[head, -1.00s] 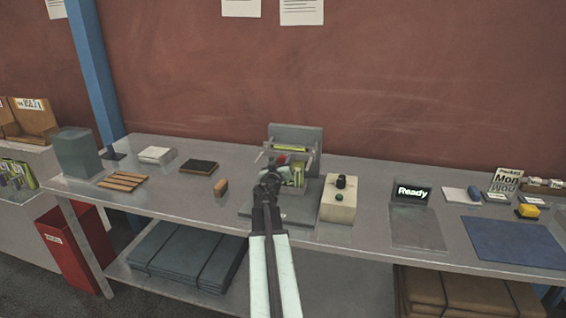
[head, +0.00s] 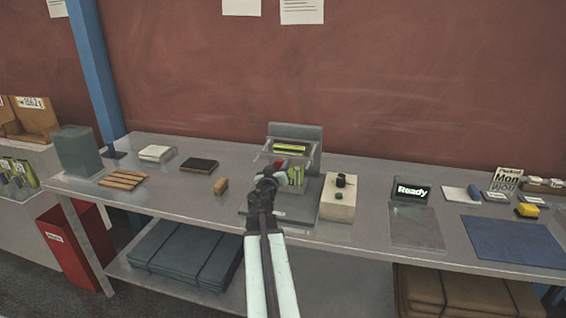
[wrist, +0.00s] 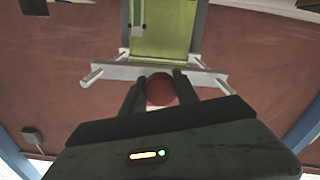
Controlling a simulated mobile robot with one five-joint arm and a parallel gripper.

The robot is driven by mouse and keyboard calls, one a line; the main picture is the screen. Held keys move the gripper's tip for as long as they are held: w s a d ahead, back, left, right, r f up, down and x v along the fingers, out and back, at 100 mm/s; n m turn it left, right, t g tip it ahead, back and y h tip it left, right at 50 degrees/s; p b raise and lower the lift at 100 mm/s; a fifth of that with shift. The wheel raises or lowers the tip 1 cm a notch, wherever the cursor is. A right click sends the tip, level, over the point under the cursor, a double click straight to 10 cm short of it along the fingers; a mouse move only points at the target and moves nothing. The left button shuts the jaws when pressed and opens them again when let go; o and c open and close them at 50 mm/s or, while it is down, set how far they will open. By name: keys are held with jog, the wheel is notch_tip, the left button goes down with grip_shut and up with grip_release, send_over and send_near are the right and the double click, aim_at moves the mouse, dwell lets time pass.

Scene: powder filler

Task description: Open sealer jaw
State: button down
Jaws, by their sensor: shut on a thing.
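The sealer (head: 309,137) is a grey stand with a flat base on the bench, with a yellow-green pouch (head: 296,178) at its front. Its pale jaw bar (wrist: 205,77) spans the wrist view, with a peg at each end and a green panel beyond it. A round red knob (wrist: 160,90) sits at the middle of the bar. My gripper (wrist: 159,84) is shut on the knob, one dark finger on each side. In the head view my gripper (head: 272,180) is in front of the sealer and hides part of it.
A small screen (head: 411,192) reads "Ready". Left are a wooden block (head: 220,186) and a dark pad (head: 198,165). The bench front edge is clear.

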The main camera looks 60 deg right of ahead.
jog(key=shift+s+a, duration=0.2)
jog(key=shift+a, duration=0.25)
jog(key=c, duration=0.9)
grip_release()
jog(key=shift+d, duration=0.1)
